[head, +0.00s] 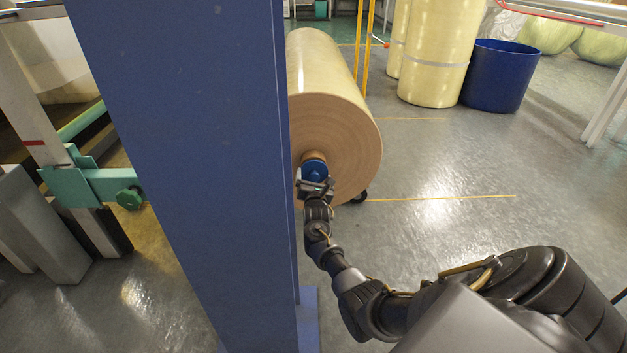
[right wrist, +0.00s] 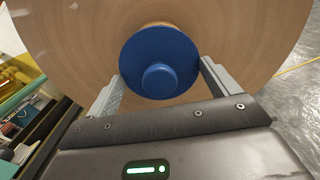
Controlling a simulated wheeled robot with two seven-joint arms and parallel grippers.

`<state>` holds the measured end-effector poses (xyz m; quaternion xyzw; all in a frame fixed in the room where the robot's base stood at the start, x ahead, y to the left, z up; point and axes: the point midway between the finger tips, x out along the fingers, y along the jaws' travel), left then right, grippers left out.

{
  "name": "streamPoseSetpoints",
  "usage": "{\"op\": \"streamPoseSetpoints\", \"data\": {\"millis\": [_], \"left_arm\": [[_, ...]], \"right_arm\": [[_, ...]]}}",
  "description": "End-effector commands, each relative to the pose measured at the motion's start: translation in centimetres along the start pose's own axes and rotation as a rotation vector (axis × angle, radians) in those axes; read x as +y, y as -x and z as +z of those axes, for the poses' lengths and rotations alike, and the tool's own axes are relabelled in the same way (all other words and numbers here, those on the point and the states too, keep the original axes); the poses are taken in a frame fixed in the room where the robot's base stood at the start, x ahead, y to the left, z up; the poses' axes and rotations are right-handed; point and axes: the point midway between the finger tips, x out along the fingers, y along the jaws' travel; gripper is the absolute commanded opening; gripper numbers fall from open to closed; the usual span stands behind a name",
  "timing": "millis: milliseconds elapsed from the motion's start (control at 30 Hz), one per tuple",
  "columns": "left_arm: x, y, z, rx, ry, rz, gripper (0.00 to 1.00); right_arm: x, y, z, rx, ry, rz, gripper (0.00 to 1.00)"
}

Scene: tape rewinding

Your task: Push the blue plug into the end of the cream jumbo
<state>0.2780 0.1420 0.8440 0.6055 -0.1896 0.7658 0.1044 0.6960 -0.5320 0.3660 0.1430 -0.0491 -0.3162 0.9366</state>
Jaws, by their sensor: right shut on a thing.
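The cream jumbo (head: 330,80) lies on its side, its round layered end face towards me, partly hidden on the left by a blue column. The end face fills the top of the right wrist view (right wrist: 80,40). The blue plug (head: 315,169) is at the core in the middle of that face. In the right wrist view the plug (right wrist: 160,62) shows as a round flange with a knob, between the two fingers. My right gripper (head: 317,186) is shut on the plug. I cannot tell how deep the plug sits. My left gripper is not in view.
The blue column (head: 185,170) stands close at the left of my right arm. Yellow rolls (head: 433,60) and a dark blue bin (head: 500,78) stand at the back right. A teal bracket (head: 100,184) is at the left. The floor to the right is mostly clear.

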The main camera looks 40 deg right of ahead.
Motion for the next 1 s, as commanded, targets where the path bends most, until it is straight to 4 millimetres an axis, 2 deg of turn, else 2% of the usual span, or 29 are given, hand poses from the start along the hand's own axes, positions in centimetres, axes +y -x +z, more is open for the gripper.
{"op": "streamPoseSetpoints", "data": {"millis": [1000], "left_arm": [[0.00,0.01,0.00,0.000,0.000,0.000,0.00]], "right_arm": [[-0.01,-0.86,-0.05,0.000,0.002,0.000,0.72]]}}
